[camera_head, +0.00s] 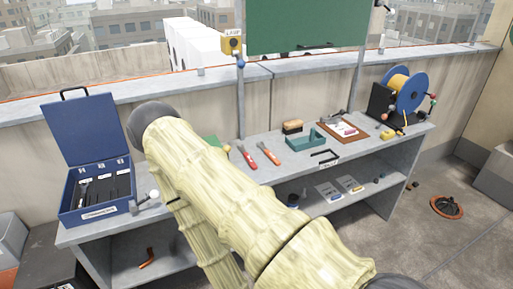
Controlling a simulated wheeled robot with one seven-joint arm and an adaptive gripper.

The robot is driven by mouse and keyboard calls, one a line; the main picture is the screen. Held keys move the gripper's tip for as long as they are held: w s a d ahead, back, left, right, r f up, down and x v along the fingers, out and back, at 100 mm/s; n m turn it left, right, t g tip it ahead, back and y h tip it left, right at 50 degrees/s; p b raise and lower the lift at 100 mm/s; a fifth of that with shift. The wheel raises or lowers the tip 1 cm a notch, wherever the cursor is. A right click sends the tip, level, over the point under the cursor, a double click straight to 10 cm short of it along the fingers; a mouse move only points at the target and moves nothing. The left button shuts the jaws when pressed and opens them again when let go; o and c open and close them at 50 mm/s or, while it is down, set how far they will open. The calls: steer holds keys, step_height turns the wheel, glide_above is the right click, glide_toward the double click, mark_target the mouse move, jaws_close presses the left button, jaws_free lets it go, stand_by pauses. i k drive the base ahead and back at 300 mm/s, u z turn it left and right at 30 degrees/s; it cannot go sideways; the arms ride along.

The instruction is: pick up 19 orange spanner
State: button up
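Two slim hand tools lie side by side on the grey workbench (310,165), in the middle. The left one is a red tool (247,157). The right one is a more orange-red tool (269,154), which looks most like the orange spanner. Any number on either is too small to read. A small orange-brown bent item (147,258) lies on the lower shelf at the left; I cannot tell what it is. My arm in its pale yellow sleeve crosses the centre and hides part of the bench. My gripper is not visible.
An open blue toolbox (93,212) stands at the bench's left end. Right of the tools are a brush (292,126), a teal tray (301,144), a clipboard (343,131) and a cable reel (406,92). A green board (306,27) hangs behind. Floor at right holds an orange-rimmed drain (447,207).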

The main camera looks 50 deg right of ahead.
mark_target(270, 155)
steer(key=z, duration=0.4)
steer(key=i, duration=0.6)
steer(key=z, duration=0.6)
